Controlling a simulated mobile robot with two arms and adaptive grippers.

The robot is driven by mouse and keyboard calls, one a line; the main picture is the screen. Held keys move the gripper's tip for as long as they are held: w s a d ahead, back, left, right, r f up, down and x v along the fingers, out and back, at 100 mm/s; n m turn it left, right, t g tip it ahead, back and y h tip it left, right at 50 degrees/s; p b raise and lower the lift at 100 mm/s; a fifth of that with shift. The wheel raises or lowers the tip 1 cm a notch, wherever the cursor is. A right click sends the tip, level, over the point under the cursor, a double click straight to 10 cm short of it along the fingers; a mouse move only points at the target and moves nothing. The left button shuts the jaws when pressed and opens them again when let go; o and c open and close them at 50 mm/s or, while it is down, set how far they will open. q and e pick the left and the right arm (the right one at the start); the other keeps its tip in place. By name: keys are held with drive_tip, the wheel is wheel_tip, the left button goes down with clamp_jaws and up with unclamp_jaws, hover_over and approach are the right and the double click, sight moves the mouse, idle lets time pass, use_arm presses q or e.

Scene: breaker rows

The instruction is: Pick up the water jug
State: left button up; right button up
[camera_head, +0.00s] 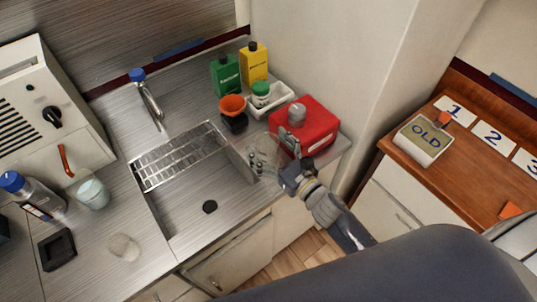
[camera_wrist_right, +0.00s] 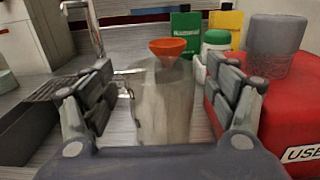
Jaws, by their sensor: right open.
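The water jug appears to be the clear, see-through container (camera_head: 262,152) on the counter right of the sink, in front of the orange funnel. In the right wrist view the clear jug (camera_wrist_right: 165,105) stands upright between the two fingers. My right gripper (camera_head: 273,163) is open around it, with a visible gap to the jug on each side. The open fingers also show in the wrist view (camera_wrist_right: 163,88). The jug's lower part is hidden by the gripper's palm in the wrist view. My left gripper is not in view.
A red container (camera_head: 318,122) with a grey cap stands close at the right. The orange funnel (camera_head: 232,103), green bottle (camera_head: 226,76), yellow bottle (camera_head: 254,66) and white tray (camera_head: 279,96) are behind. The sink (camera_head: 205,185) is left. A blue-capped bottle (camera_head: 38,202) stands far left.

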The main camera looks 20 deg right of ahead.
drive_tip(key=c, duration=1.2)
drive_tip(key=shift+o, duration=0.2)
drive_tip(key=shift+r, duration=0.1)
